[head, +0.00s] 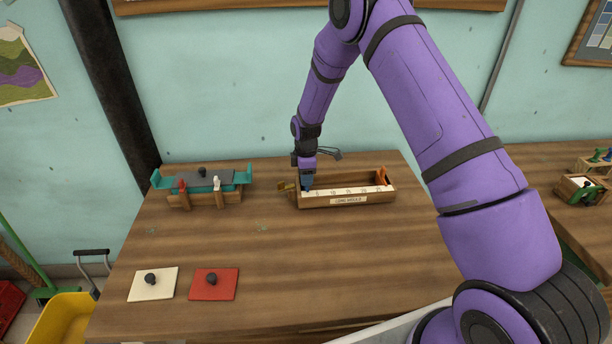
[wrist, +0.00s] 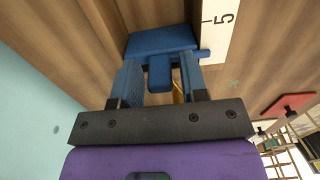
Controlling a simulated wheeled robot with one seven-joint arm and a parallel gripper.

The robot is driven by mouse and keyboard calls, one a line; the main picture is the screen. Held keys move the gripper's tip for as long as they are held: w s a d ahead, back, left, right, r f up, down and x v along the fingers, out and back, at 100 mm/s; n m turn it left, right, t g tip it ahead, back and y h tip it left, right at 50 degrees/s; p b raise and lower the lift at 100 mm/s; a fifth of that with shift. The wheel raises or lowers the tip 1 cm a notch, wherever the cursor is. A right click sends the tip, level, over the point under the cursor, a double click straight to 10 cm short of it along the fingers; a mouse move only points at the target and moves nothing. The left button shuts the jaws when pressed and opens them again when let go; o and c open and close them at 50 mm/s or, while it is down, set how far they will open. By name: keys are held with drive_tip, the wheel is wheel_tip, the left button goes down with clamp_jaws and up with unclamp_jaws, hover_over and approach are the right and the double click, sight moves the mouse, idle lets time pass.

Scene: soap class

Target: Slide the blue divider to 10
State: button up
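The long wooden mould (head: 365,203) stands on the table with a white number scale (head: 350,190) along its front wall. The blue divider (wrist: 160,40) sits near the mould's left end, and its side pointer lies by the start of the scale, short of the 5 mark (wrist: 224,18). My gripper (head: 307,187) points down into that end. In the wrist view, its blue fingers (wrist: 160,82) stand on both sides of the divider's blue tab (wrist: 160,74), with small gaps visible. In the head view, the divider and fingers blend together.
An orange piece (head: 383,176) stands at the mould's right end. A second wooden mould (head: 205,200) with teal parts sits to the left. A cream plate (head: 165,287) and a red plate (head: 225,287) with dark knobs lie at the front left. The table's front middle is clear.

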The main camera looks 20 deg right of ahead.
clamp_jaws()
drive_tip(key=d, duration=0.2)
drive_tip(key=s+d, duration=0.1)
drive_tip(key=d, duration=0.5)
drive_tip(key=shift+s, duration=0.25)
drive_tip(key=shift+o, duration=1.3)
unclamp_jaws()
drive_tip(key=shift+r, duration=0.1)
wheel_tip(320, 180, up, 11)
